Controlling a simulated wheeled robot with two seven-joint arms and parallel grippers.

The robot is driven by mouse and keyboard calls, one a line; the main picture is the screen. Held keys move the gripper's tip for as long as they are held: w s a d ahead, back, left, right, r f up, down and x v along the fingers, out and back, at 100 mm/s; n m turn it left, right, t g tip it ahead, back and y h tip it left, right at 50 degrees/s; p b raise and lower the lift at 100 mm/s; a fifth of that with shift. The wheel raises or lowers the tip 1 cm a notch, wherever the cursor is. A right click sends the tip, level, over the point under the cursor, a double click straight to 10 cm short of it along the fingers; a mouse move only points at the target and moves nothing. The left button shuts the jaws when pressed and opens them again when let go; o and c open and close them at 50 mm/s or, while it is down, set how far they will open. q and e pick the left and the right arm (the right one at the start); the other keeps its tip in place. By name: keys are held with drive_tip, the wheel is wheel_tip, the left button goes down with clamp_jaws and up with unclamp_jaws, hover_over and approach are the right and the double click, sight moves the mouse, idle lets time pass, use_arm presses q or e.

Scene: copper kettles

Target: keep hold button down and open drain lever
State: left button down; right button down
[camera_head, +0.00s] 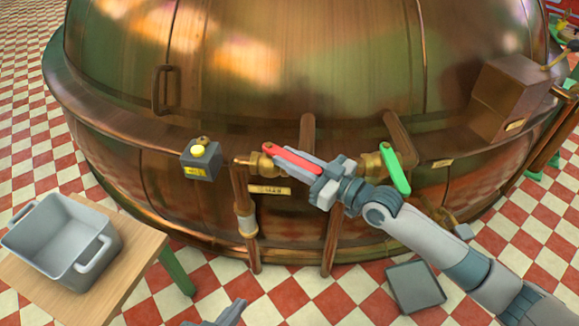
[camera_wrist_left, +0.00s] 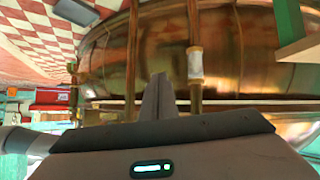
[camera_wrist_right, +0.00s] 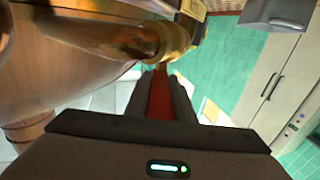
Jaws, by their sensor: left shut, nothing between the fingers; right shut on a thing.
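A grey box with a yellow button (camera_head: 198,151) is mounted on the copper kettle, and nothing touches the button. My left gripper (camera_head: 232,313) is shut and empty, low at the bottom edge, away from the button. Its closed fingers show in the left wrist view (camera_wrist_left: 158,96).
A grey tub (camera_head: 62,240) stands on a wooden table (camera_head: 125,268) at the lower left. Copper pipes (camera_head: 333,240) run down the kettle front. A dark grey square (camera_head: 415,287) lies on the checkered floor. A brown box (camera_head: 508,95) is on the kettle's right.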

sight(317, 170)
drive_tip(key=shift+r, duration=0.25)
drive_tip(key=c, duration=1.5)
unclamp_jaws()
drive_tip(key=shift+a, duration=0.1)
drive_tip(key=shift+f, duration=0.1)
drive_tip(key=shift+f, duration=0.1)
drive_tip(key=shift+d, duration=0.2)
drive_tip(key=shift+s+d, duration=0.45)
drive_tip(key=shift+d, duration=0.1)
drive_tip(key=shift+v, duration=2.95)
